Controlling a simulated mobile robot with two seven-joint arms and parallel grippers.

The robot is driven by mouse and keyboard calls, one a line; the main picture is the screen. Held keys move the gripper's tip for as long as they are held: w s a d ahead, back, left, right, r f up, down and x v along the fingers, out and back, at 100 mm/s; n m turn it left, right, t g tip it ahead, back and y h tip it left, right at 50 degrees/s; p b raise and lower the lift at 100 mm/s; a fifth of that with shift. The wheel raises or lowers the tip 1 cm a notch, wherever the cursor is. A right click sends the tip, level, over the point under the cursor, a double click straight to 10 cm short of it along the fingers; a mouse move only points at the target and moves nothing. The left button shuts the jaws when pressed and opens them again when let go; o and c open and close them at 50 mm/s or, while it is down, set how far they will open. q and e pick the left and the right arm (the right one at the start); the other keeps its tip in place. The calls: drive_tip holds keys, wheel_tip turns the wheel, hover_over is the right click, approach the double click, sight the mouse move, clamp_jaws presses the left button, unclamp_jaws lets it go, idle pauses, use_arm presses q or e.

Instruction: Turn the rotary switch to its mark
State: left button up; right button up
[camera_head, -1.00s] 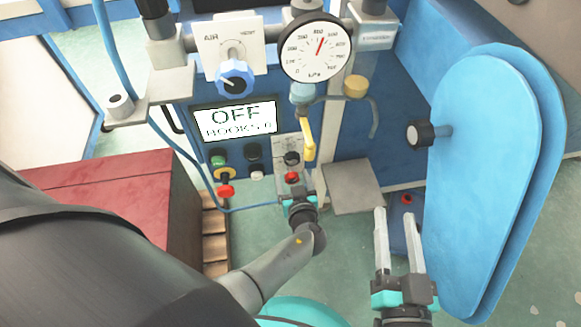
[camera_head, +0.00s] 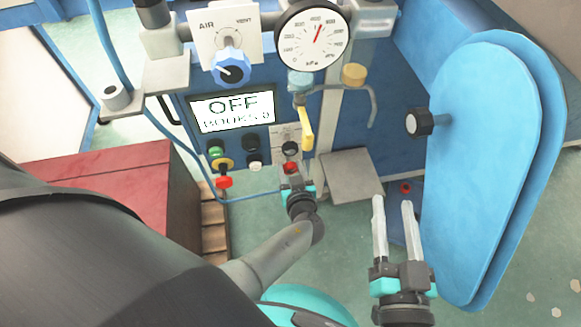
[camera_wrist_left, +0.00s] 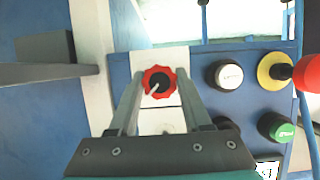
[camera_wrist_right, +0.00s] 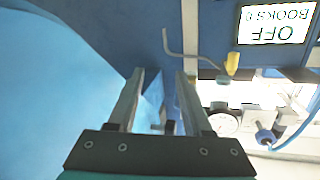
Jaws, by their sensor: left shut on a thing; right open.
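The rotary switch (camera_wrist_left: 158,86) is a red scalloped knob with a black centre and a pale pointer line, on a white plate of the blue panel. In the left wrist view the pointer slants down-left. My left gripper (camera_head: 291,172) has its two fingers on either side of the red knob and is shut on it; the left wrist view shows the fingers (camera_wrist_left: 160,80) too. The switch's mark cannot be made out. My right gripper (camera_head: 394,203) is open and empty, away from the panel; its fingers (camera_wrist_right: 160,78) show apart in the right wrist view.
The display (camera_head: 232,112) reads OFF. Green (camera_head: 215,151), black (camera_head: 254,140) and red (camera_head: 224,183) controls sit beside the switch. A gauge (camera_head: 312,34) and a blue air knob (camera_head: 231,67) are above. A large blue padded board (camera_head: 490,150) stands close to my right gripper.

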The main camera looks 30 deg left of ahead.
use_arm(q)
clamp_jaws()
drive_tip(key=shift+a+n+t+h, duration=0.15)
drive_tip(key=shift+n+t+h, duration=0.45)
drive_tip(key=shift+n, duration=0.6)
drive_tip(key=shift+r+n+t+h, duration=0.1)
drive_tip(key=shift+n+t+h, duration=0.45)
drive_tip(key=shift+n, duration=0.65)
drive_tip(key=shift+w, duration=0.1)
drive_tip(key=shift+a, duration=0.1)
drive_tip(key=o, duration=1.1)
unclamp_jaws()
drive_tip(key=shift+o, duration=0.2)
